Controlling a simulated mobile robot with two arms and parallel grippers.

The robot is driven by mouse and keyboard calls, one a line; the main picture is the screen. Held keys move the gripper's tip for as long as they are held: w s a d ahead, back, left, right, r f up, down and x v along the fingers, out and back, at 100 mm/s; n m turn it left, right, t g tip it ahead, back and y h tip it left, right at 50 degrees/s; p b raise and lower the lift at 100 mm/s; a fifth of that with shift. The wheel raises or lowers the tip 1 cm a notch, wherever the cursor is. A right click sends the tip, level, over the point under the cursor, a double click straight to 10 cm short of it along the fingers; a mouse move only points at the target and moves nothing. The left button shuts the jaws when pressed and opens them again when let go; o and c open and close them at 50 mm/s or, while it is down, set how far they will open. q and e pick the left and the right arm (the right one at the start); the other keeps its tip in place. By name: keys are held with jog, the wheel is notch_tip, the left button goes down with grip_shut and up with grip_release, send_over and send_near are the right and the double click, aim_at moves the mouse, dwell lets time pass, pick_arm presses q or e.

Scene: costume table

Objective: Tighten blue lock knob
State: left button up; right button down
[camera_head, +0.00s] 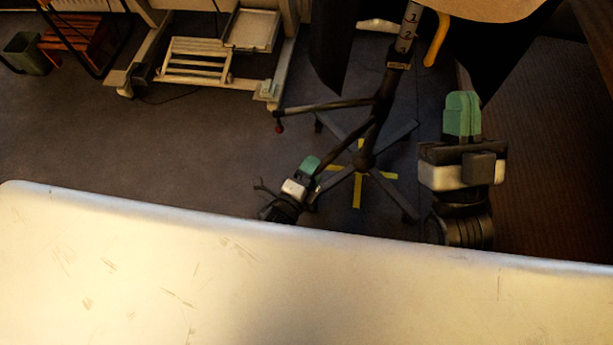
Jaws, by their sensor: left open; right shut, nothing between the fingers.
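A dark stand with a pole (378,120) stands on the floor, with a numbered pale scale (409,28) near its top. A lever with a small red end (279,127) sticks out to the left of the pole. I cannot make out a blue knob. My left gripper (306,170), with teal fingertips, is open and appears in front of the stand's lower part; I cannot tell whether they touch. My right gripper (462,115), also teal-tipped, is shut and empty, pointing up to the right of the stand.
A pale scratched surface (130,260) fills the foreground and hides my arms lower down. A beige-topped thing with dark cloth (500,35) hangs over the top right. A yellow curved piece (436,40) is beside the pole. A pale wheeled frame (200,62) stands at the back left.

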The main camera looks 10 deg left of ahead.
pick_arm(q)
jog(key=p+v, duration=0.2)
jog(key=v, duration=0.8)
jog(key=shift+s, duration=0.35)
pick_arm(e)
notch_tip(320, 180, down, 7)
jog(key=w+g+h, duration=0.2)
jog(key=g, duration=0.5)
jog(key=shift+w+d, duration=0.25)
jog(key=shift+w, duration=0.05)
pick_arm(q)
jog(key=shift+r, duration=0.1)
pick_arm(e)
jog(key=shift+r, duration=0.1)
